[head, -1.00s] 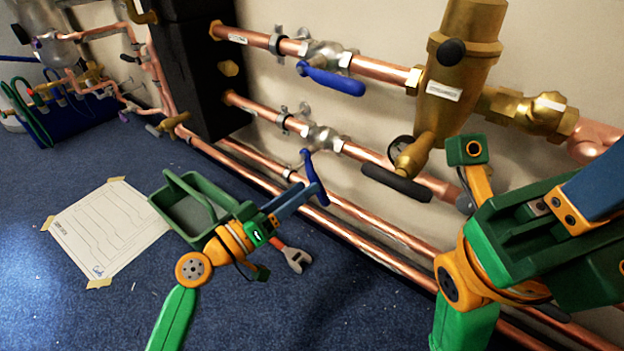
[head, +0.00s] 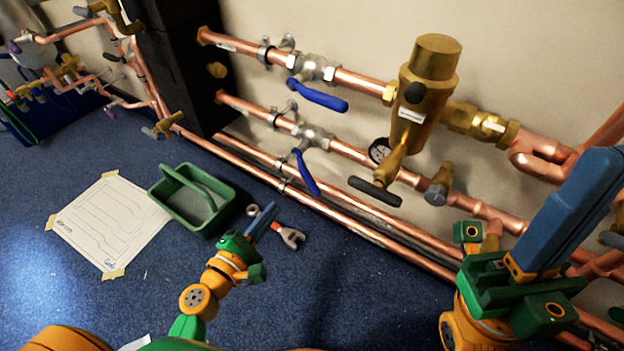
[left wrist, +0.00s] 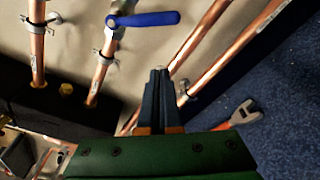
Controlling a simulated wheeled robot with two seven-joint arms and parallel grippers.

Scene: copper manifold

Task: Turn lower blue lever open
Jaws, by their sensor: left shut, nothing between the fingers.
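The lower blue lever (head: 306,174) hangs down from its valve (head: 311,136) on the lower copper pipe, at an angle across the pipe. It also shows at the top of the left wrist view (left wrist: 146,19), standing out sideways from the pipe. My left gripper (head: 272,208) is shut and empty, apart from the lever, to its lower left in the head view. Its closed fingers (left wrist: 160,72) point towards the pipes in the left wrist view, below the lever. My right gripper (head: 607,155) is at the right edge; its jaw state is unclear.
The upper blue lever (head: 318,95) lies nearly along the upper pipe. A brass regulator (head: 424,95) with a black handle (head: 375,191) stands to the right. A green tray (head: 165,200), a wrench (head: 291,236) and a paper sheet (head: 108,222) lie on the blue floor.

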